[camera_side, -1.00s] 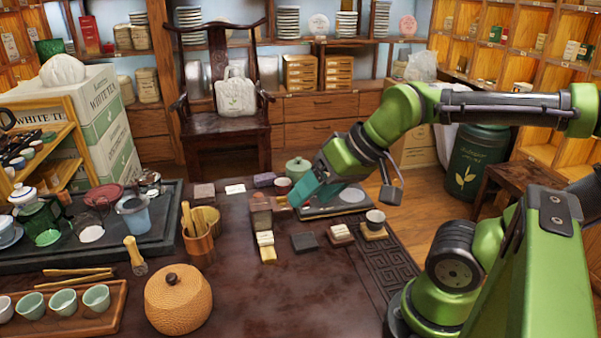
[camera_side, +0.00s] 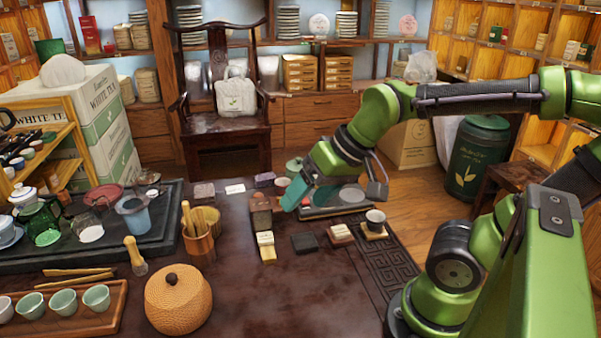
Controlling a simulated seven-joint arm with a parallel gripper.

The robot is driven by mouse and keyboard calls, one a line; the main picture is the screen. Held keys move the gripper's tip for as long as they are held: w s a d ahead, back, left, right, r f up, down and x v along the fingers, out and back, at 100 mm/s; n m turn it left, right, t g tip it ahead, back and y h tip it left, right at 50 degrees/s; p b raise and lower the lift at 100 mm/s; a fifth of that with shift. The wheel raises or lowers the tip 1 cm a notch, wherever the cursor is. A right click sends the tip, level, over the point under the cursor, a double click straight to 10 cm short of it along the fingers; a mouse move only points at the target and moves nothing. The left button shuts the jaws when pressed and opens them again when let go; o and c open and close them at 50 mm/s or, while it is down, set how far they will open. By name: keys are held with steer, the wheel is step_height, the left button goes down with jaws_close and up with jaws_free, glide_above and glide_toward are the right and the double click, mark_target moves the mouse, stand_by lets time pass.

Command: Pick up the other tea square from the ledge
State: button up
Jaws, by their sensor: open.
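My gripper (camera_side: 286,207) is open, its teal fingers pointing down and left, just right of a small brown stand (camera_side: 261,211). A brown square block shows at the top of this stand. Whether the fingertips touch it, I cannot tell. Pale wrapped tea squares (camera_side: 265,239) lie in front of the stand on a narrow light wooden strip. A dark square (camera_side: 305,243) lies flat to their right. Another pale-topped square (camera_side: 341,232) sits on a reddish-brown base further right. Which of these is the ledge is unclear.
A small cup (camera_side: 375,217) stands on a wooden coaster right of the squares. A dark tray (camera_side: 322,212) lies behind, under my arm. A tool cup (camera_side: 198,242) and a woven round jar (camera_side: 178,300) stand left. The table's front middle is clear.

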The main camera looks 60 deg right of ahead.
steer(key=w+d+f+m+g, duration=0.1)
steer(key=w+d+f+g, duration=0.15)
steer(key=w, duration=0.55)
steer(key=m+g+h, duration=0.2)
steer(key=m+g, duration=0.2)
glide_above(265, 235)
steer(key=f, duration=1.3)
steer(key=shift+w+d+f, duration=0.15)
steer(key=shift+w+f, duration=0.2)
steer(key=shift+s+a+f, duration=0.15)
steer(key=shift+s+f, duration=0.05)
steer(key=shift+f, duration=1.15)
steer(key=shift+s+a+f, duration=0.1)
steer(key=shift+s+f, duration=0.1)
steer(key=shift+f, duration=1.15)
steer(key=shift+c, duration=0.3)
steer(key=c, duration=1.1)
steer(key=shift+o, duration=0.2)
